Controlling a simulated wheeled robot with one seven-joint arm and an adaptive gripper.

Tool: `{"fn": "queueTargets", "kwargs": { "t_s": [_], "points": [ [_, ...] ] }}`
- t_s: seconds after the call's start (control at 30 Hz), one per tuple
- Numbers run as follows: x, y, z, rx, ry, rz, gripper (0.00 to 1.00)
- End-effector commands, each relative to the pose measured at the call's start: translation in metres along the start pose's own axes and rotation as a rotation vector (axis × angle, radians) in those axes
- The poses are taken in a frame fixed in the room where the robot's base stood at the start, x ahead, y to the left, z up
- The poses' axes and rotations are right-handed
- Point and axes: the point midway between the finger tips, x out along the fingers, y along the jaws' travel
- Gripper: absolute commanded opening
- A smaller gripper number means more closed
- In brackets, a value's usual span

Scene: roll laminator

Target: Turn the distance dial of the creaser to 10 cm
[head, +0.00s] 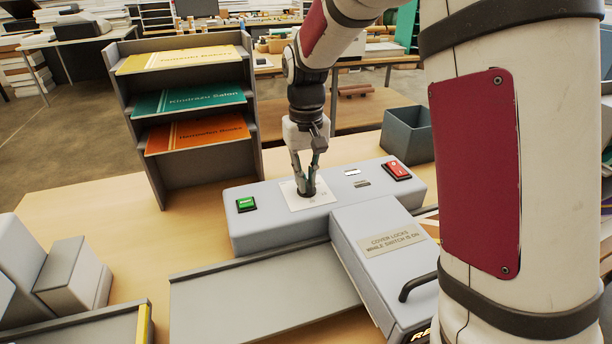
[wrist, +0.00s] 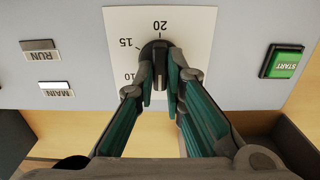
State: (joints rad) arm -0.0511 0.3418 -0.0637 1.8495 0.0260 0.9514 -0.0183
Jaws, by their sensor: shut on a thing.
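The distance dial (wrist: 157,52) is a black knob on a white scale plate (wrist: 190,27) marked 10, 15 and 20 in the wrist view. Its raised bar stands about upright in that picture, roughly in line with the 20. My gripper (wrist: 160,78) is shut on the dial, one teal-padded finger on each side of the bar. In the head view my gripper (head: 307,182) points down onto the dial, and the fingers partly hide it. The creaser (head: 265,227) is a long grey box on the table. Other scale marks are hidden or unclear.
A green START button (wrist: 283,63) is on one side of the plate, with RUN (wrist: 41,50) and MAIN (wrist: 57,88) indicators on the other. A red switch (head: 397,171), a cover with a handle (head: 417,287), a booklet rack (head: 194,128) and a grey bin (head: 407,134) stand nearby.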

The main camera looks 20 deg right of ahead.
Motion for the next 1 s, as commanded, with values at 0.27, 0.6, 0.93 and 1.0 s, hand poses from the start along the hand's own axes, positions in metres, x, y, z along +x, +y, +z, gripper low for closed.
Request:
{"fn": "queueTargets", "kwargs": {
  "t_s": [0.27,0.6,0.93,1.0],
  "points": [
    [-0.001,0.0007,0.0,0.094,0.001,0.0,0.0],
    [-0.0018,0.0019,0.0001,0.378,0.002,0.0,0.0],
    [-0.0021,0.0029,0.0008,0.686,0.003,0.0,0.0],
    [-0.0023,0.0031,0.0008,0.744,0.003,0.0,0.0]
  ]
}}
